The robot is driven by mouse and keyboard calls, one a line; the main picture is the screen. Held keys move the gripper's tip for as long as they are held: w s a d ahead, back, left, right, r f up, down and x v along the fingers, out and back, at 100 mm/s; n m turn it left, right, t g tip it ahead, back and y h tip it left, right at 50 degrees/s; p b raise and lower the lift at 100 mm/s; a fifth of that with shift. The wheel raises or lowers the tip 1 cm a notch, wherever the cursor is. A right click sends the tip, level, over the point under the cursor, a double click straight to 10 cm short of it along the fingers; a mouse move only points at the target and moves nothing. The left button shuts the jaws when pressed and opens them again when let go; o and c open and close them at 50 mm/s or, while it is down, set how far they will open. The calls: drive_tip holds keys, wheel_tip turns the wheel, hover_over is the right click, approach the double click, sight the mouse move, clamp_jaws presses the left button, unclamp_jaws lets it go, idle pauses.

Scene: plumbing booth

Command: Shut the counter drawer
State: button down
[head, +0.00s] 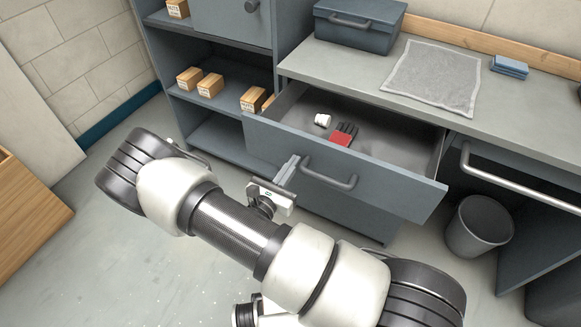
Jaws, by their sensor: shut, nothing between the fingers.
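The grey counter drawer (410,192) is pulled well out from under the counter, with its inside visible. A bar handle (330,175) runs across the middle of its front. A white cylindrical piece (322,120) and a red and black item (343,135) lie inside it. My gripper (291,165) is shut and empty. In the picture its fingertips lie over the drawer front, just left of the handle. I cannot tell whether they touch the front.
The grey countertop (440,115) holds a dark toolbox (358,25), a grey mat (433,78) and blue pads (509,66). Shelves with small boxes (210,85) stand left of the drawer. A bin (478,226) stands on the floor at right. Open floor lies at lower left.

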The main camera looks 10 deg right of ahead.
drive_tip(key=b, duration=0.3)
hover_over(324, 130)
drive_tip(key=s, duration=0.1)
drive_tip(key=shift+a, duration=0.45)
drive_tip(key=shift+w+d, duration=0.35)
drive_tip(key=shift+w, duration=0.05)
drive_tip(key=shift+w+r, duration=0.15)
drive_tip(key=shift+r, duration=0.05)
